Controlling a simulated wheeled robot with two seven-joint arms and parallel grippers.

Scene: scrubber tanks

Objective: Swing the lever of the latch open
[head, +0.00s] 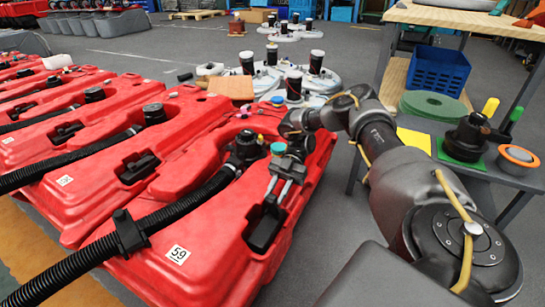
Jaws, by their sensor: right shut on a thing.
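My right gripper (278,192) reaches down over the front red tank (190,222), the one marked 59. Its fingers are closed at the near end of the tank, at the far edge of a dark recess (265,230). They appear to be shut on the latch's lever, a small dark part (269,208) at the fingertips. The fingers cover most of it, so its angle cannot be told. My left gripper is not in view.
A thick black hose (75,265) runs along the front tank to a black fitting (246,146). More red tanks stand side by side behind.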

